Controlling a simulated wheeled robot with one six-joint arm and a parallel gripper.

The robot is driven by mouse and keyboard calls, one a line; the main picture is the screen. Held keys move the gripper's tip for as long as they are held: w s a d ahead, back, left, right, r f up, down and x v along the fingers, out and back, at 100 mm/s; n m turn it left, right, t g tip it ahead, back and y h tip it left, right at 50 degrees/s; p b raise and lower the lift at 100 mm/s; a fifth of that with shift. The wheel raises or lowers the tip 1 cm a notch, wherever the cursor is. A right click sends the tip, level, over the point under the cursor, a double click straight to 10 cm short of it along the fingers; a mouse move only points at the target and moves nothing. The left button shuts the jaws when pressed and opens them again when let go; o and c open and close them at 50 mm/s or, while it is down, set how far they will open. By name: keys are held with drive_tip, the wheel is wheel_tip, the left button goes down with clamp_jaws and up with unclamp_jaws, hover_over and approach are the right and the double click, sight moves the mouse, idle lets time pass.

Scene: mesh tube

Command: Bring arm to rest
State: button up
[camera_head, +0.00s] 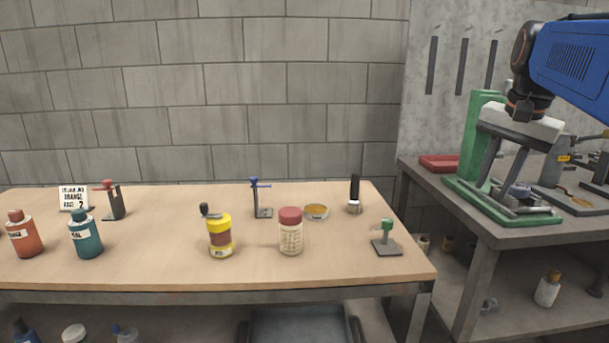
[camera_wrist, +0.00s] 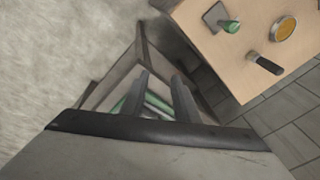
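My gripper (camera_head: 496,176) hangs at the right, fingers pointing down, above or in front of the green-framed stand (camera_head: 471,135) on the grey side bench. Its two dark fingers are spread apart. In the wrist view my gripper (camera_wrist: 160,78) also shows its fingers apart, with nothing clearly held between them. A green and pale shape (camera_wrist: 155,103) shows behind and between the fingers; I cannot tell whether it touches them. My blue arm comes in from the upper right of the head view.
The wooden table (camera_head: 150,270) carries a red-capped jar (camera_head: 291,232), a yellow bottle (camera_head: 220,236), a teal bottle (camera_head: 86,236), an orange bottle (camera_head: 24,234), a shallow dish (camera_head: 316,212) and small stands. A red tray (camera_head: 440,163) lies on the grey bench (camera_head: 420,180). A gap separates table and bench.

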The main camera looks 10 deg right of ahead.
drive_tip(key=s+a+f+n, duration=0.3)
drive_tip(key=a+f, duration=0.3)
drive_tip(key=f, duration=0.2)
drive_tip(key=s+a+f+n+t, duration=0.1)
drive_tip(key=s+a+f+n, duration=0.3)
drive_tip(key=f, duration=0.5)
drive_tip(key=s+a+f+n+t, duration=0.1)
drive_tip(key=s+a+f+n, duration=0.3)
drive_tip(key=a+f, duration=0.5)
drive_tip(key=shift+s+n+y, duration=0.2)
drive_tip(key=shift+n+y, duration=0.1)
drive_tip(key=shift+n, duration=0.2)
